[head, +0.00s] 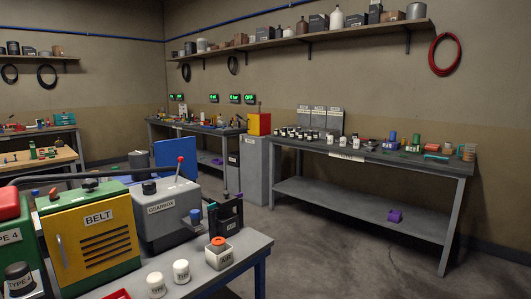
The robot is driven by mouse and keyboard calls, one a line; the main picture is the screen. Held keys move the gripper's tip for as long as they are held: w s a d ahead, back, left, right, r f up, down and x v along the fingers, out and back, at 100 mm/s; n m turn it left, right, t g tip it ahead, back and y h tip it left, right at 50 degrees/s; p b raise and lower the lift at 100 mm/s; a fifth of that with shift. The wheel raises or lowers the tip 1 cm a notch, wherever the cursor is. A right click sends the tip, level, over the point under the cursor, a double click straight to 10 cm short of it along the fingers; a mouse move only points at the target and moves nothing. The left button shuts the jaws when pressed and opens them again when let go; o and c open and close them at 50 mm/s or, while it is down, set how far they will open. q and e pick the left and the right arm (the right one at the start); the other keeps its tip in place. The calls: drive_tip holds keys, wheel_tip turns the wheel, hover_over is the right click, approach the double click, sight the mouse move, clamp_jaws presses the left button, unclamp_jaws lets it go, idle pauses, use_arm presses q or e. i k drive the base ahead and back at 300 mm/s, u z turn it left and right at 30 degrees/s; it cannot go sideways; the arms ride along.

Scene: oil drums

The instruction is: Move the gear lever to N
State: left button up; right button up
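The grey gearbox (159,222) stands on the workbench in the front left of the head view, with a label reading GEARBOX on its front. A thin lever with a red knob (180,159) rises from its top right and leans slightly to the right. I cannot read any gear marks, so I cannot tell which position the lever is in. A black cap (149,188) sits on top of the gearbox, and a blue-topped fitting (196,214) is on its right side. Neither of my grippers is in view.
A yellow and green box labelled BELT (98,218) stands just left of the gearbox. Open floor (310,250) lies further right, before a long bench (375,155).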

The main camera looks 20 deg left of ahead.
sight(180, 159)
drive_tip(key=u, duration=0.05)
drive_tip(key=i, duration=1.65)
drive_tip(key=u, duration=0.65)
